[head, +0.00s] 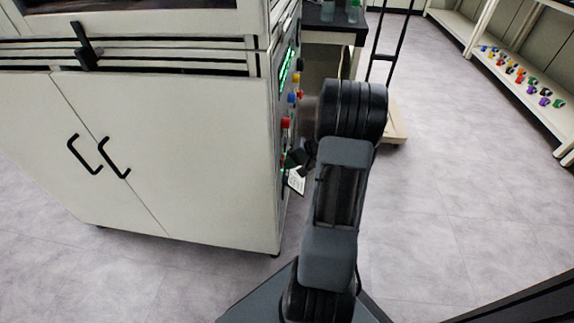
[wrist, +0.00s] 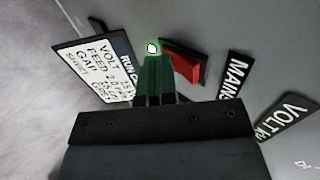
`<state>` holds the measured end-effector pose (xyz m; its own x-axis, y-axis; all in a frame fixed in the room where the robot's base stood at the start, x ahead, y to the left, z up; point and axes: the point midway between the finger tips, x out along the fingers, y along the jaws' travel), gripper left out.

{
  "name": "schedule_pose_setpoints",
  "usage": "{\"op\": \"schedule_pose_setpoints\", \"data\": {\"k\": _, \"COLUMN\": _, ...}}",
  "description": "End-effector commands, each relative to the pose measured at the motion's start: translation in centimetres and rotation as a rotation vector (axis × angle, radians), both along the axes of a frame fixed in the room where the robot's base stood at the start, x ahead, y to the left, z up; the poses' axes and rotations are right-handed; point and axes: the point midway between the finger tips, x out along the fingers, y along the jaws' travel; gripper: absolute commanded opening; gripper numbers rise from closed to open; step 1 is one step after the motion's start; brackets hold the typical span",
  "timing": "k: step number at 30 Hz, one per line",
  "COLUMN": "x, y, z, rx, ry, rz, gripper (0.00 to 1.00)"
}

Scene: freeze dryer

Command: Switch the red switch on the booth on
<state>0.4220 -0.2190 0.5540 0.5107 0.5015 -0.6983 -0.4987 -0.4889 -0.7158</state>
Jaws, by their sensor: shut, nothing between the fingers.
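The booth (head: 180,150) is a white cabinet at the left of the head view, with controls on its right side face. In the wrist view, the red switch (wrist: 184,66) is a red rocker in a dark surround on the grey panel. My gripper (wrist: 157,62) is shut and empty, with its fingertips at or close to the panel, just left of the switch. I cannot tell whether they touch the panel. In the head view, my gripper (head: 297,156) is a small dark shape beside the side panel, and the red switch cannot be made out there.
A lit green lamp (wrist: 152,48) sits just beyond the fingertips. A "MAINS" label (wrist: 234,75) and a "VOLT kV" label (wrist: 288,118) lie to the right, a printed card (wrist: 95,70) to the left. Open floor (head: 450,200) lies right of my arm.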

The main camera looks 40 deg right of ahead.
Motion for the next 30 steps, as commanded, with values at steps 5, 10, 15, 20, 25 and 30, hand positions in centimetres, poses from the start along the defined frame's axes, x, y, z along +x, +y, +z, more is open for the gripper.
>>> {"op": "schedule_pose_setpoints", "data": {"k": 5, "x": 0.0, "y": 0.0, "z": 0.0, "rx": 0.001, "ry": 0.002, "rz": -0.001, "gripper": 0.0}}
{"op": "schedule_pose_setpoints", "data": {"k": 10, "x": 0.0, "y": 0.0, "z": 0.2, "rx": -0.001, "ry": 0.002, "rz": -0.001, "gripper": 0.0}}
{"op": "schedule_pose_setpoints", "data": {"k": 15, "x": 0.0, "y": 0.0, "z": 0.8, "rx": -0.001, "ry": 0.002, "rz": -0.001, "gripper": 0.0}}
{"op": "schedule_pose_setpoints", "data": {"k": 20, "x": 0.0, "y": 0.0, "z": 1.5, "rx": -0.001, "ry": 0.001, "rz": -0.001, "gripper": 0.0}}
{"op": "schedule_pose_setpoints", "data": {"k": 25, "x": 0.0, "y": 0.0, "z": 1.7, "rx": -0.001, "ry": 0.002, "rz": -0.001, "gripper": 0.0}}
{"op": "schedule_pose_setpoints", "data": {"k": 30, "x": 0.0, "y": 0.0, "z": 1.6, "rx": -0.001, "ry": 0.001, "rz": 0.0, "gripper": 0.0}}
